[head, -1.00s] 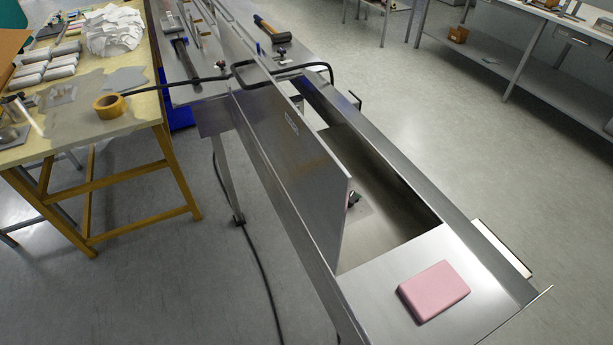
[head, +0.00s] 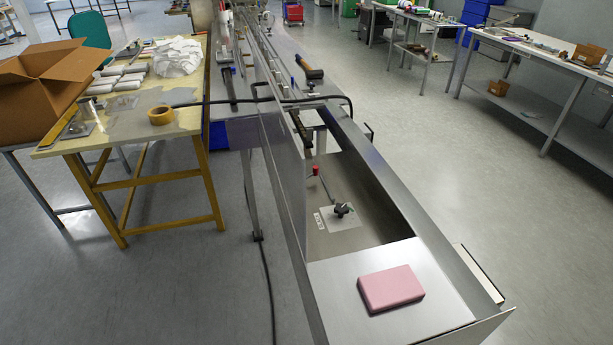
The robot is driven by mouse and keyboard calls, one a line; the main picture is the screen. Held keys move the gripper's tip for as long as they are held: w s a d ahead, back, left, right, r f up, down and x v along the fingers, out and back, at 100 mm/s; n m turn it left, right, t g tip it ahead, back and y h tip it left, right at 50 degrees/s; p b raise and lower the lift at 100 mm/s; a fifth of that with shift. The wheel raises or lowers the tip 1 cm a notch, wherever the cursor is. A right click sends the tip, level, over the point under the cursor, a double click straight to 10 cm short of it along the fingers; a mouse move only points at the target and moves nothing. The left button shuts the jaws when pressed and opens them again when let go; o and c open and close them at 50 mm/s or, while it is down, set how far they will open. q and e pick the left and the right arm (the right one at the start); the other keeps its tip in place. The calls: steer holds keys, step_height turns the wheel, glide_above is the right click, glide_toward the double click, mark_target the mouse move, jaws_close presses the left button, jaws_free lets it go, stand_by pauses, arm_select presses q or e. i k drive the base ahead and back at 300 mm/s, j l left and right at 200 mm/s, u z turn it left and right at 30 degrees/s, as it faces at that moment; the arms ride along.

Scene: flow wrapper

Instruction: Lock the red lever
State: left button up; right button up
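A small red knob (head: 315,170) shows in the head view, inside the long metal channel of the machine. It sits at the top of a thin rod, beside the upright metal panel (head: 285,165). A black knob (head: 341,209) stands on a pale plate (head: 338,220) on the channel floor, nearer than the red knob. Whether the red knob is the lever's handle, and whether it is locked, I cannot tell. Neither of my grippers is in view.
A pink block (head: 391,288) lies on the near end of the machine (head: 330,285). A black cable (head: 300,99) crosses above the channel. A hammer (head: 308,70) lies farther back. A yellow-legged table (head: 150,148) stands left; open floor (head: 465,210) lies right.

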mark_target(315, 172)
steer(key=i+j+u, duration=0.35)
steer(key=i+j, duration=0.85)
